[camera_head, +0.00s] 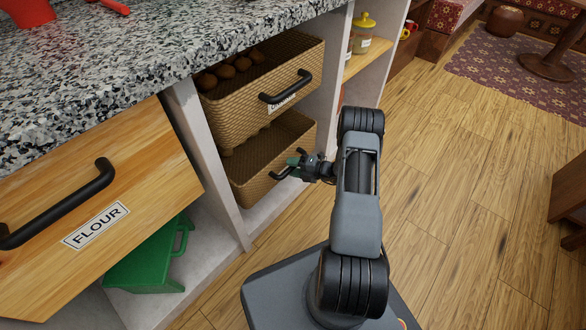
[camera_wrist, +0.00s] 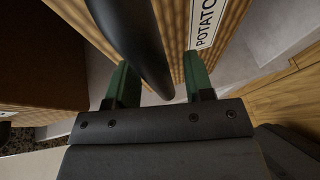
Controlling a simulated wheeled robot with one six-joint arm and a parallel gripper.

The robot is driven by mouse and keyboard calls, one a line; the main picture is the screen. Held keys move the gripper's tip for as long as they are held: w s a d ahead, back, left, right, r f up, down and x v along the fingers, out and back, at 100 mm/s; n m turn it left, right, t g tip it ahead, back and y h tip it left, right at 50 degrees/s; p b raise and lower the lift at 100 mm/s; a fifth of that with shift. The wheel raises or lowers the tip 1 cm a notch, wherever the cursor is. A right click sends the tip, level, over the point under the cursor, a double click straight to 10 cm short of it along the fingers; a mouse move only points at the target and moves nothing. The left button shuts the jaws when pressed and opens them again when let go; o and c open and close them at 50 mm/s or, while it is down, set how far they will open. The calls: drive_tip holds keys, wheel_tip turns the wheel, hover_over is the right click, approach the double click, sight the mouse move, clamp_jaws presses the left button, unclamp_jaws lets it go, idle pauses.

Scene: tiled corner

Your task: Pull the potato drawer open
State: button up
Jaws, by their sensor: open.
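The potato drawer (camera_head: 259,170) is the lower woven basket in the cabinet under the counter. Its label (camera_wrist: 206,22) reads "POTATO" in the wrist view, cut off at the edge. Its black handle (camera_wrist: 137,40) runs between my green fingers in the wrist view; part of the handle (camera_head: 281,174) shows beside my gripper (camera_head: 297,164) in the head view. My gripper (camera_wrist: 160,84) is open, one finger on each side of the handle. I cannot tell whether either finger touches it. How far out the drawer sits is hard to tell.
Above is another woven basket (camera_head: 239,100) with a black handle, holding several brown round items and sticking out.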

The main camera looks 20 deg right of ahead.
drive_tip(key=shift+c, duration=0.2)
clamp_jaws()
idle(0.4)
